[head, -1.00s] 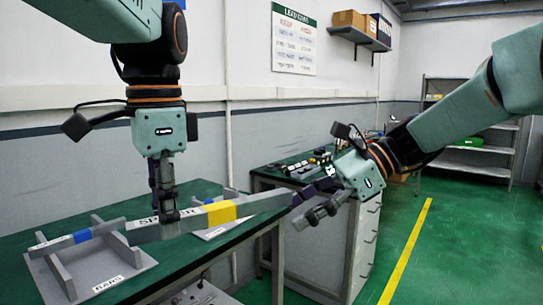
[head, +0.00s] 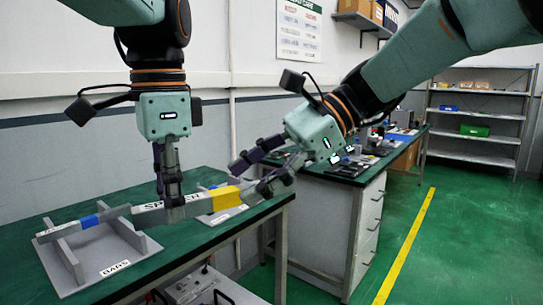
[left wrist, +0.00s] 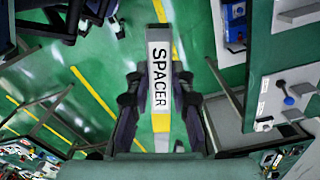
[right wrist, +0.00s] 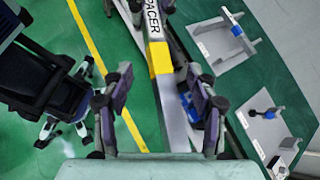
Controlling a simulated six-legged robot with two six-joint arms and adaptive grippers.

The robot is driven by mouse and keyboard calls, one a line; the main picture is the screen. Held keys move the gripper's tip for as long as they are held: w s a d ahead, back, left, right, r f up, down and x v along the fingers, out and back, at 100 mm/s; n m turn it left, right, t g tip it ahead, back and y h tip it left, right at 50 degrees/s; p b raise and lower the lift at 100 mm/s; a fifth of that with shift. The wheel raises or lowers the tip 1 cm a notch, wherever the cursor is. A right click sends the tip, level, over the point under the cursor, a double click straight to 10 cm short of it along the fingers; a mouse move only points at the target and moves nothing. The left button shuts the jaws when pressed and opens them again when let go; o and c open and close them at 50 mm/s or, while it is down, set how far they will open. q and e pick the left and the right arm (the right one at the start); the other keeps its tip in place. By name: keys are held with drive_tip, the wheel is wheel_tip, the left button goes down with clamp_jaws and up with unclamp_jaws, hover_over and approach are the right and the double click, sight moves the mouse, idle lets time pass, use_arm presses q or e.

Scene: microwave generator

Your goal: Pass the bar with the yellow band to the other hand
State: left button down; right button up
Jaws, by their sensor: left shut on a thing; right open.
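The grey bar with the yellow band (head: 226,198), marked SPACER, is held level above the green table. My left gripper (head: 172,195) points down and is shut on its lettered part. In the left wrist view the bar (left wrist: 159,75) runs between the fingers. My right gripper (head: 258,172) is open at the bar's right end, just past the yellow band. In the right wrist view the bar's plain end (right wrist: 173,110) lies between the spread fingers, with a gap on each side. I cannot tell whether they touch it.
A rack labelled BARS (head: 140,238) stands on the green table (head: 195,255) and holds a blue-banded bar (head: 62,228). Another grey stand lies partly hidden behind the held bar. A drawer bench (head: 335,240) with small items stands behind; green floor is open at right.

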sight(233, 189)
drive_tip(key=shift+x, duration=1.25)
use_arm(q)
drive_tip(key=shift+w+d, duration=0.1)
use_arm(e)
drive_tip(key=shift+a+f, duration=0.4)
drive_tip(key=shift+f, duration=0.05)
drive_tip(key=shift+c, duration=0.2)
clamp_jaws()
use_arm(q)
drive_tip(key=c, duration=1.1)
unclamp_jaws()
use_arm(e)
drive_tip(key=shift+r, duration=0.15)
drive_tip(key=shift+w, duration=0.1)
